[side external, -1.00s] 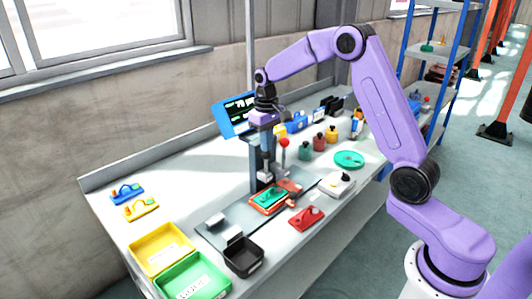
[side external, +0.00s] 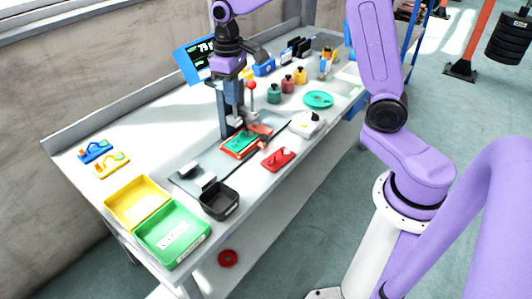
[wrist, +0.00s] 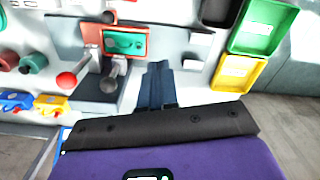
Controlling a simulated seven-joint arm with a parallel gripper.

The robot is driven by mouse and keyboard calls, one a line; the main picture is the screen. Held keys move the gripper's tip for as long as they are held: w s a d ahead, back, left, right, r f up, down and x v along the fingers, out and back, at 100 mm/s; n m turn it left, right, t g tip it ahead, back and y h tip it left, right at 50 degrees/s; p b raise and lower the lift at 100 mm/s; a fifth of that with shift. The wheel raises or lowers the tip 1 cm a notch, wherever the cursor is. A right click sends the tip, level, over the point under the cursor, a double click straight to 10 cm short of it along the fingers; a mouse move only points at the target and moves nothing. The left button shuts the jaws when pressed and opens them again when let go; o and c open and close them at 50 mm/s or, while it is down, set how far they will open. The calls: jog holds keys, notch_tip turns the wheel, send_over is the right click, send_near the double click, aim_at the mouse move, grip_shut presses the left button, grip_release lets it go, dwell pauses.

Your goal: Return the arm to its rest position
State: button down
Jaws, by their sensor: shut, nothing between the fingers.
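My purple arm reaches over the workbench, and my gripper (side external: 234,100) points down beside the test stand, above the bench. In the wrist view its dark fingers (wrist: 160,75) are together with nothing between them. The red fixture (side external: 262,131) with a green part (side external: 240,142) sits on the bench below and in front of the gripper. The fixture also shows in the wrist view (wrist: 108,30). The exact gap between fingertips and the stand is hard to tell. No rest position is marked in view.
A red-knobbed lever (side external: 251,86) stands close beside the gripper, with a screen (side external: 193,60) behind. Yellow (side external: 137,203), green (side external: 150,237) and black (side external: 219,213) bins are at the bench's near left. A red part (side external: 278,159), white device (side external: 306,124) and green dish (side external: 318,99) lie right.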

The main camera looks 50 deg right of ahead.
jog(key=s+a+r+n, duration=0.1)
jog(key=s+a+n, duration=0.35)
jog(key=s, duration=0.95)
jog(key=s+d+f+n, duration=0.1)
jog(key=s+d+n, duration=0.2)
jog(key=s, duration=1.3)
jog(key=shift+f+n, duration=0.3)
jog(key=shift+n, duration=0.55)
